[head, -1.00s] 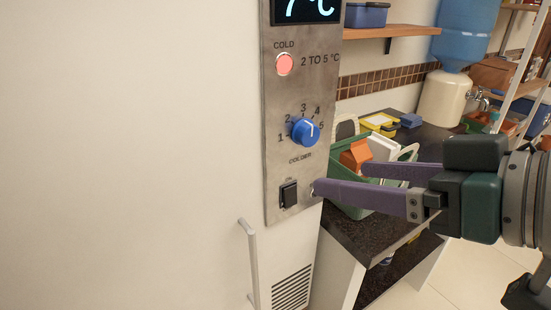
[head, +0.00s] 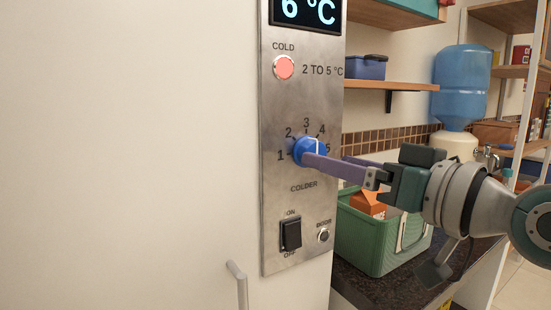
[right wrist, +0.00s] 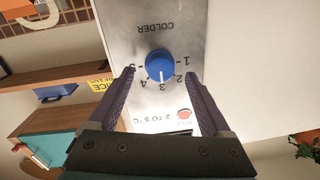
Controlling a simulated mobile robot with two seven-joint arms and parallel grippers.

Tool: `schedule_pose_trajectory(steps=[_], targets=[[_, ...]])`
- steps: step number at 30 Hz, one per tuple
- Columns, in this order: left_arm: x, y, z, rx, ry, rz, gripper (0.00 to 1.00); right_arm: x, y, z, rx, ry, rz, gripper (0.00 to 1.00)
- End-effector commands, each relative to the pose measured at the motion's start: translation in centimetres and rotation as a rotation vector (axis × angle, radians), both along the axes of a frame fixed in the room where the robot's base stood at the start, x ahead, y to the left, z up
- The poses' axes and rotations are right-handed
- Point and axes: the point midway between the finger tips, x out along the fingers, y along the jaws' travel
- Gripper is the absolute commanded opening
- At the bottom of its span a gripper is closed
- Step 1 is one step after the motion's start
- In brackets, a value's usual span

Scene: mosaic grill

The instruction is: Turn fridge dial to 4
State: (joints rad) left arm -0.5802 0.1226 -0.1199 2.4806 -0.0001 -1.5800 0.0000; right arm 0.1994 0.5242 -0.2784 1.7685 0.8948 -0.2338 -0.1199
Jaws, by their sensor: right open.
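The blue fridge dial (head: 308,149) sits on the steel panel (head: 280,200), with numbers 1 to 5 around its top. In the right wrist view, upside down, the dial (right wrist: 159,64) has a white mark pointing at about 3. My right gripper (head: 317,158) is open at the dial. In the right wrist view its fingers (right wrist: 161,76) are on either side of the dial, with a gap showing on each side. In the head view one finger covers the dial's lower right part. The display (head: 306,11) reads 6 °C. My left gripper is not in view.
A red COLD lamp (head: 283,68) is above the dial; a black ON/OFF switch (head: 291,234) and a DOOR button (head: 323,235) are below. A green crate (head: 375,245) stands on the dark counter to the right. The fridge handle (head: 238,280) sticks out at lower left.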

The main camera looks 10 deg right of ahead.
Motion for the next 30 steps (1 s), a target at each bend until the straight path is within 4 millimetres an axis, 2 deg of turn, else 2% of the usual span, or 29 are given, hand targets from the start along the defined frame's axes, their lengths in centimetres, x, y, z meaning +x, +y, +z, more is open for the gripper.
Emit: schedule_pose_trajectory(steps=[3, 6, 17, 30], targets=[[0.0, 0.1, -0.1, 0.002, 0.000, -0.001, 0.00, 1.6, 0.7, 0.0, 0.000, -0.001, 0.000, 0.82], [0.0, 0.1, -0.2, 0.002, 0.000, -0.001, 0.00, 2.4, 1.1, 0.0, -0.001, 0.000, 0.000, 0.82], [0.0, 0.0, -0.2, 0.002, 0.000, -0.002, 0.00, 2.9, 1.4, 0.0, -0.001, 0.000, 0.001, 0.82], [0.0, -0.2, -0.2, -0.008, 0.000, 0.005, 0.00, 2.9, 1.4, 0.0, -0.002, 0.000, 0.001, 0.35]])
